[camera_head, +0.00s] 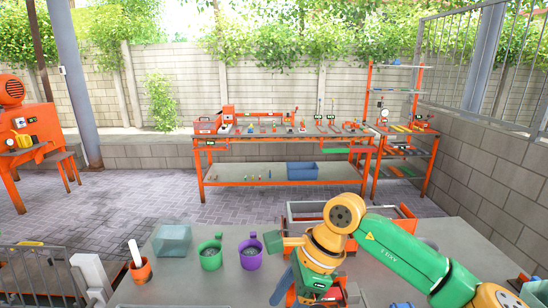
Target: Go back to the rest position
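My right arm comes in from the lower right, with green and orange-yellow links, and bends down over the near table (385,262). My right gripper (318,288) is at the bottom of the picture, partly hidden by its own wrist; its fingertips do not show clearly. I cannot tell whether it holds anything. A blue, elongated thing (281,287) shows beside it; I cannot tell what it is or whether it touches the gripper. My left gripper is not in view.
On the near table stand a clear bin (172,240), a green mug (210,253), a purple mug (250,253) and an orange cup (141,270) with a white stick. An orange workbench (285,184) with a blue crate (302,170) stands behind. Paved floor (120,205) is open at left.

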